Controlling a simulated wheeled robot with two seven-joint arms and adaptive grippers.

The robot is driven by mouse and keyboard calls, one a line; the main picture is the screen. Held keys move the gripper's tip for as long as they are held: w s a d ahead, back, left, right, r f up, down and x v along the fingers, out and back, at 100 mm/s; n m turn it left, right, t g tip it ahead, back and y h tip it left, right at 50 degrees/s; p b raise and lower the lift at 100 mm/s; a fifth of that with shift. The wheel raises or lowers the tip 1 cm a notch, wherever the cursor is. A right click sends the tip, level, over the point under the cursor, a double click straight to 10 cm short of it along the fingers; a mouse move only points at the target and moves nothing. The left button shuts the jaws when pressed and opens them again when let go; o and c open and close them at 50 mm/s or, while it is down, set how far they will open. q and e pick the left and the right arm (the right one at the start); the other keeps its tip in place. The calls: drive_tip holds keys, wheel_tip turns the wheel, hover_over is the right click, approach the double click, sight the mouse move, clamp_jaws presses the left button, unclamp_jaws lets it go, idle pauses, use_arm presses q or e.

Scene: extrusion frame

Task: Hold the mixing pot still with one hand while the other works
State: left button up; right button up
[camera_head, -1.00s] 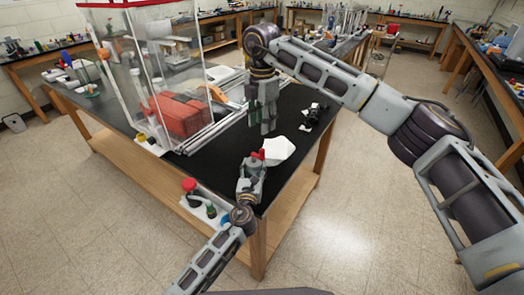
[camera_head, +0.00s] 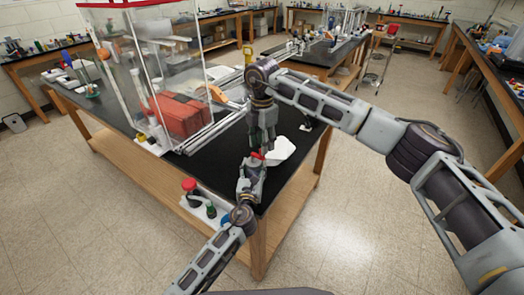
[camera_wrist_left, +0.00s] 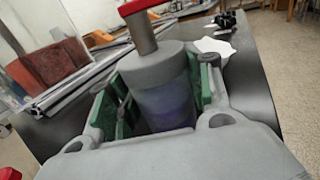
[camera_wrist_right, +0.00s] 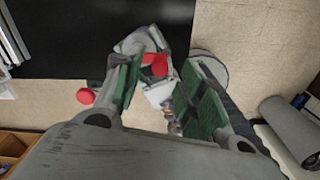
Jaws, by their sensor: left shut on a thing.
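The mixing pot (camera_wrist_left: 158,80) is a grey cylinder with a purplish-blue lower body, standing upright in the left wrist view. A red piece on a grey stem (camera_wrist_left: 139,25) shows at its top; the red also shows in the head view (camera_head: 257,155). My left gripper (camera_head: 251,172) is shut on the pot, its green-padded fingers on either side. My right gripper (camera_head: 262,146) points down just above the pot at the bench's near corner. In the right wrist view its green-padded fingers (camera_wrist_right: 160,88) are apart with nothing held between them, and the red top lies beyond them.
A white sheet-like object (camera_head: 284,150) lies right beside the pot. A red-capped item (camera_head: 189,184) sits at the bench's front edge. A clear enclosure with red blocks (camera_head: 178,117) and metal extrusions stands left. The black benchtop (camera_head: 215,165) between is clear.

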sight(258, 155)
drive_tip(key=shift+f, duration=1.9)
drive_tip(key=shift+c, duration=0.2)
clamp_jaws()
